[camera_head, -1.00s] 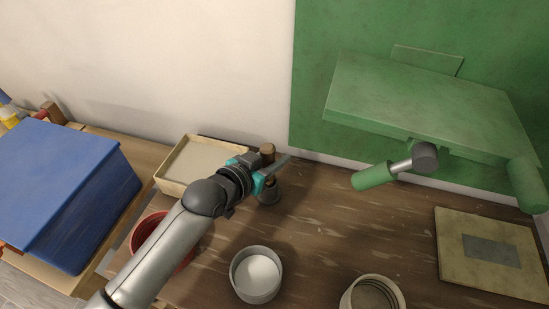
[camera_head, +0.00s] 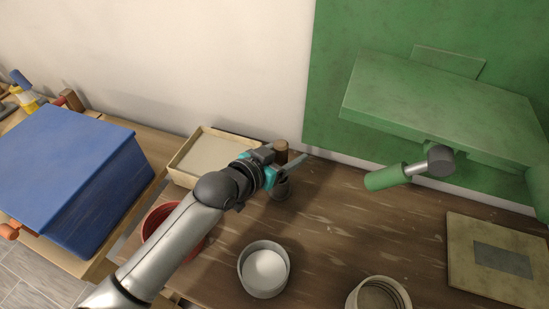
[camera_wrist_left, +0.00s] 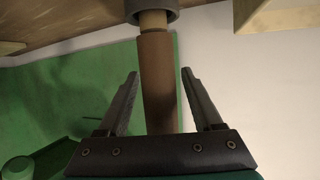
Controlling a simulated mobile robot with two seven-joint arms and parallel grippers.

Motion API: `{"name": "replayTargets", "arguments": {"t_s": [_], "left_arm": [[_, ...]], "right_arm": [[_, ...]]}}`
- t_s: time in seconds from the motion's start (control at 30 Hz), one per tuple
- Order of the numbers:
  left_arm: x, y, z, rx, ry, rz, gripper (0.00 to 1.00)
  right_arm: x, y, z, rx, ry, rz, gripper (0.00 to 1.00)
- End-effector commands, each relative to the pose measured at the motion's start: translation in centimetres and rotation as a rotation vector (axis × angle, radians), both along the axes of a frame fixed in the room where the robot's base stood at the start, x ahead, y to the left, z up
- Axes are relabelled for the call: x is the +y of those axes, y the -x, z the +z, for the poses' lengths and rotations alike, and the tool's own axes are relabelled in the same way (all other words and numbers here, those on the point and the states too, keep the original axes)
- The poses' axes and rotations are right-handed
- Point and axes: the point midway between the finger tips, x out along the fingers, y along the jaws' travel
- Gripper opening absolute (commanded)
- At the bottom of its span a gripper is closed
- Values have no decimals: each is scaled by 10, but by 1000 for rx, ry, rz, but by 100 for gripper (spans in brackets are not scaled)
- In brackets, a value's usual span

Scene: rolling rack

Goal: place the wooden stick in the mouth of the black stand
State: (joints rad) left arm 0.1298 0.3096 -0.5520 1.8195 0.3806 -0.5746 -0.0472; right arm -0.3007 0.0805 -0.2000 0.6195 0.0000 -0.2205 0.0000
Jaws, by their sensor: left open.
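The wooden stick (camera_head: 281,147) is upright, with its brown top showing behind my left gripper in the head view. In the left wrist view the stick (camera_wrist_left: 156,85) has a thick brown part and a paler narrow end that goes into the dark ring of the black stand (camera_wrist_left: 152,14). The stand (camera_head: 279,191) is on the table below the gripper in the head view. My left gripper (camera_head: 289,163) is open, with its fingers on either side of the stick and gaps visible in the left wrist view (camera_wrist_left: 159,74). My right gripper is not in view.
A shallow tray (camera_head: 181,175) and a red bowl (camera_head: 152,222) are left of the stand. A white container (camera_head: 243,268) is in front, another can (camera_head: 352,301) farther right. A green fixture (camera_head: 430,97) overhangs the table's right side. A blue box (camera_head: 65,170) is far left.

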Motion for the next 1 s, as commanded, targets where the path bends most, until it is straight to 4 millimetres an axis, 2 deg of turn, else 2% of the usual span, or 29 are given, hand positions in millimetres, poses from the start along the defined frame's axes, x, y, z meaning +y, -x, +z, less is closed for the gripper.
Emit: {"name": "replayTargets", "arguments": {"t_s": [0.6, 0.8, 1.0], "left_arm": [[56, 76, 37, 3, -2, 0, 67], [64, 87, 43, 3, -1, 0, 67], [65, 89, 44, 1, 0, 0, 67]], "right_arm": [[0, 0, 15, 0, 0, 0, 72], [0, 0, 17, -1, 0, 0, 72], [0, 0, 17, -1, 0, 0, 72]]}}
